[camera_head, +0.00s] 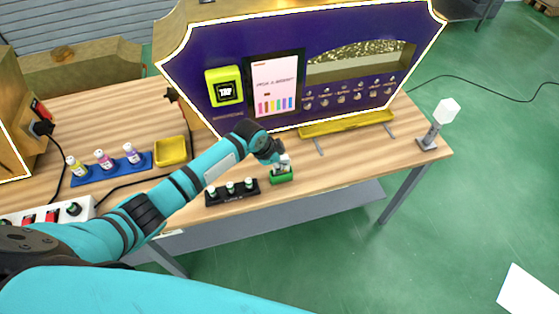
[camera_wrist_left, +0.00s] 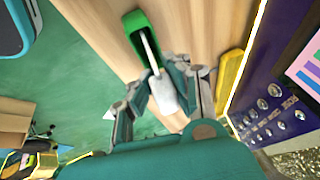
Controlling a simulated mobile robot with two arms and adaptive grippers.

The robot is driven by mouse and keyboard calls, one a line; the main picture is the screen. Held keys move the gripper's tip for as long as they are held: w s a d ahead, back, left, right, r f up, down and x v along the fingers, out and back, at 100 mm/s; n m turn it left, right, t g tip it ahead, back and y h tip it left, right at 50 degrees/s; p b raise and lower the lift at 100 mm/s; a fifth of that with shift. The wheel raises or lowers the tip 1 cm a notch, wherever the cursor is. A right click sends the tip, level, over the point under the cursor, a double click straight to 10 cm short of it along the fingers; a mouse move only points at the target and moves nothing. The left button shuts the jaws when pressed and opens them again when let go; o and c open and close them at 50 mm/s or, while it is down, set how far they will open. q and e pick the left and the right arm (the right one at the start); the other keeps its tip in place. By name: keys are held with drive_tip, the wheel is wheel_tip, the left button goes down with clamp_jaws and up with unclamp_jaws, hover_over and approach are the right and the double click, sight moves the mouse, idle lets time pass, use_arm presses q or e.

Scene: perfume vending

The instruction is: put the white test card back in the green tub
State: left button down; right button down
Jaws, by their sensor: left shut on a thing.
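The green tub (camera_head: 281,178) stands near the front edge of the wooden table; it also shows at the top of the left wrist view (camera_wrist_left: 135,24). My left gripper (camera_head: 280,161) is right above the tub. In the left wrist view its fingers (camera_wrist_left: 168,92) are shut on the white test card (camera_wrist_left: 162,95). A thin white strip runs from the card toward the tub's opening. I cannot tell whether its far end is inside the tub or above it. My right gripper is not in view.
A black rack with several small vials (camera_head: 232,192) stands just left of the tub. Behind are the purple vending machine (camera_head: 225,55) and its yellow tray (camera_head: 345,124). A blue bottle rack (camera_head: 112,169) and yellow dish (camera_head: 171,151) are at left. The table right of the tub is mostly clear.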

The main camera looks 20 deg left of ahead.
use_arm(q)
drive_tip(key=shift+f+b, duration=0.4)
drive_tip(key=shift+f, duration=0.35)
drive_tip(key=shift+f, duration=0.1)
drive_tip(key=c, duration=0.6)
unclamp_jaws()
drive_tip(key=shift+r, duration=0.2)
drive_tip(key=shift+r+p, duration=0.85)
drive_tip(key=shift+p, duration=0.1)
idle(0.3)
